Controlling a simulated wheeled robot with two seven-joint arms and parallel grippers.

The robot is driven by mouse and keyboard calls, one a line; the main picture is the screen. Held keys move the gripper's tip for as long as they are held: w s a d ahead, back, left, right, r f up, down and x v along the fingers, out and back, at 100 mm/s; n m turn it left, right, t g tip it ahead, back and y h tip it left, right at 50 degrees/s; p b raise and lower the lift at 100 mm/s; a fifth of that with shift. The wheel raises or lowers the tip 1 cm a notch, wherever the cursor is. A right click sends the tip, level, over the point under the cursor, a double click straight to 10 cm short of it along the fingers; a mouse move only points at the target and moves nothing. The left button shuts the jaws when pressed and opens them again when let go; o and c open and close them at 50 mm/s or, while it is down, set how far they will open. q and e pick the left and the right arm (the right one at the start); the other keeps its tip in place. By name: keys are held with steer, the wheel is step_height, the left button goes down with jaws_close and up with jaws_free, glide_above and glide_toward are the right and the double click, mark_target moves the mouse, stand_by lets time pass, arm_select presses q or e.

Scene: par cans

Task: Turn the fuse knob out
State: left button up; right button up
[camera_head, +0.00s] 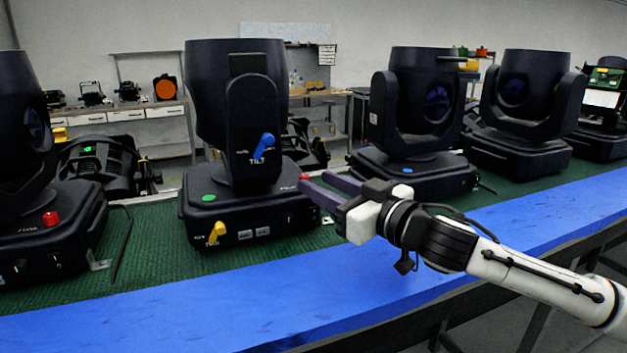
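The nearest moving-head light has a black base (245,215) with a blue TILT lever (264,147) on its yoke. A yellow knob (215,232) sits at the left of the base front, and a small dark round fitting (289,218) sits at its right end. That fitting may be the fuse knob; its label is too small to read. My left gripper is not in view.
The light stands on a green mat (150,245) behind a blue table edge (230,315). Another light's base (45,240) is at the left, and more lights (415,170) stand at the right. A green button (208,197) is on the base top. The blue strip is clear.

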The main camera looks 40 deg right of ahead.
steer(key=shift+w+a+p, duration=0.15)
steer(key=shift+w+p, duration=0.25)
steer(key=shift+w, duration=1.05)
jaws_close()
